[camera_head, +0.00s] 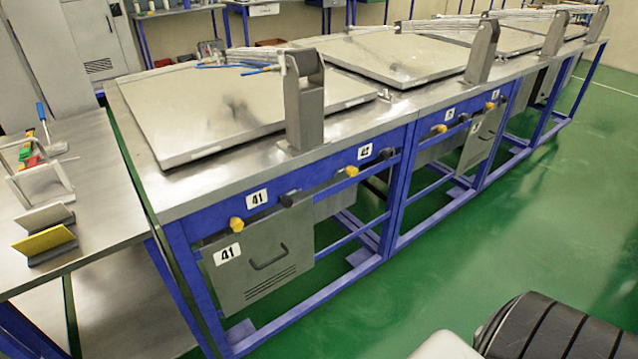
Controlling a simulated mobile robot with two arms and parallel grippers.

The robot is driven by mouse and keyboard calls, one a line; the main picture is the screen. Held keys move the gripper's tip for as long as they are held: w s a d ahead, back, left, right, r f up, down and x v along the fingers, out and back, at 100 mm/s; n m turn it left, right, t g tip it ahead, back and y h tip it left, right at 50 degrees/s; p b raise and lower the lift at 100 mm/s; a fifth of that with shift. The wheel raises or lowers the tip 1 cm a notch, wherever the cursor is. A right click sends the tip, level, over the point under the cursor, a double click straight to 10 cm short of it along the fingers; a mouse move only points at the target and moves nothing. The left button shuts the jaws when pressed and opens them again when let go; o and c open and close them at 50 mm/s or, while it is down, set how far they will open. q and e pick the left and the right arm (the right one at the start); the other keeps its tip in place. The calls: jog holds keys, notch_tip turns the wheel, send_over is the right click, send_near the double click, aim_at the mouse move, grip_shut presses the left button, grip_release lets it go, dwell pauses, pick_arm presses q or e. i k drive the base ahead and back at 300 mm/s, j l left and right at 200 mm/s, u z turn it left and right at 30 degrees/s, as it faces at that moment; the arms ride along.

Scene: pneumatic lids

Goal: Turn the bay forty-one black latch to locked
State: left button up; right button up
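The bay forty-one black latch (291,198) is a small dark knob on the blue front rail, just right of the white "41" label (257,198). It is too small to tell its turn position. A yellow knob (237,224) sits on the same rail to its left. Above, the bay's flat metal lid (235,112) lies down on the bench top. Neither of my grippers is in view.
A grey cabinet (262,265) marked 41 hangs below the rail. Another black knob (386,152) and yellow knob (351,170) sit further right. A side table (95,190) with tools stands left. Green floor (430,265) in front is clear.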

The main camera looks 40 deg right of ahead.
aim_at(286, 201)
jog(key=z, duration=1)
